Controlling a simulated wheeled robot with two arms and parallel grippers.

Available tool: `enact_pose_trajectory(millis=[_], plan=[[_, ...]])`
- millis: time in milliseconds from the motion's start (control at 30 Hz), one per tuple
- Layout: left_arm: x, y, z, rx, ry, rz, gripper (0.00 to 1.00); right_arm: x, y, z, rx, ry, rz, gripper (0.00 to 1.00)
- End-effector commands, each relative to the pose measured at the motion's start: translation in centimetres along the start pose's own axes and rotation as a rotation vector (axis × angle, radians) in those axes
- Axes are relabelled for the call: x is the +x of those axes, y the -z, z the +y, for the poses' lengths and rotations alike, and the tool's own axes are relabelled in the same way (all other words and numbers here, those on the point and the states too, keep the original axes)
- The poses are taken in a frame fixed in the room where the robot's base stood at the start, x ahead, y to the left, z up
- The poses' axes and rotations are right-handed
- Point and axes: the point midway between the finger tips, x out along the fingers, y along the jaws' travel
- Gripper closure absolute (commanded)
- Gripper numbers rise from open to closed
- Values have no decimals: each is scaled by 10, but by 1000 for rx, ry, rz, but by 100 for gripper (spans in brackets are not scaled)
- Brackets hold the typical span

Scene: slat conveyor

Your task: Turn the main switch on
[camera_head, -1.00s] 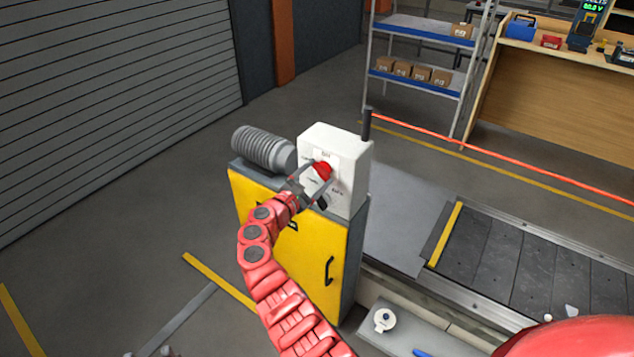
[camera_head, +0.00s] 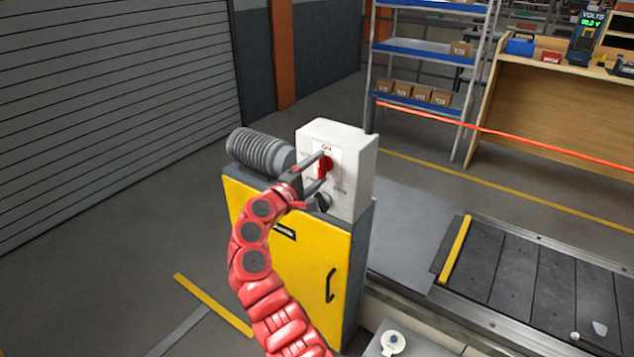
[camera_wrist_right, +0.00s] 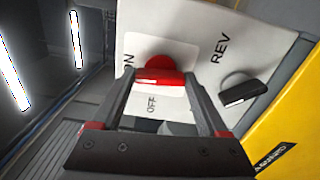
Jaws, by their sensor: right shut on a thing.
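The main switch is a red handle (camera_head: 326,167) on the front of a white control box (camera_head: 349,165). My right gripper (camera_head: 321,169) is shut on the red handle, one finger above it and one below. The handle stands about upright, in line with the ON label over it. In the right wrist view the red handle (camera_wrist_right: 160,79) sits between the two fingertips of my gripper (camera_wrist_right: 160,80). The ON label is at its left, the OFF label below it. My left gripper is not in view.
A black knob (camera_wrist_right: 241,93) is beside the switch, near the REV label. The box stands on a yellow cabinet (camera_head: 310,262) with a grey ribbed cylinder (camera_head: 258,151) at its left. A slat conveyor (camera_head: 560,285) runs off to the right. The floor at left is mostly clear.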

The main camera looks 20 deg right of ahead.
Motion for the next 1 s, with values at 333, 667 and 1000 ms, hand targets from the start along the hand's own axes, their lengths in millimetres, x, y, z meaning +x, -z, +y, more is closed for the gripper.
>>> enact_pose_trajectory(millis=[333,667,1000], plan=[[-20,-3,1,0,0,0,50,0,0,-4,109,3,-1,78],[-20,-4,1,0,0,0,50,0,0,-2,124,4,-2,78],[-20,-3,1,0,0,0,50,0,0,-2,124,3,-1,0]])
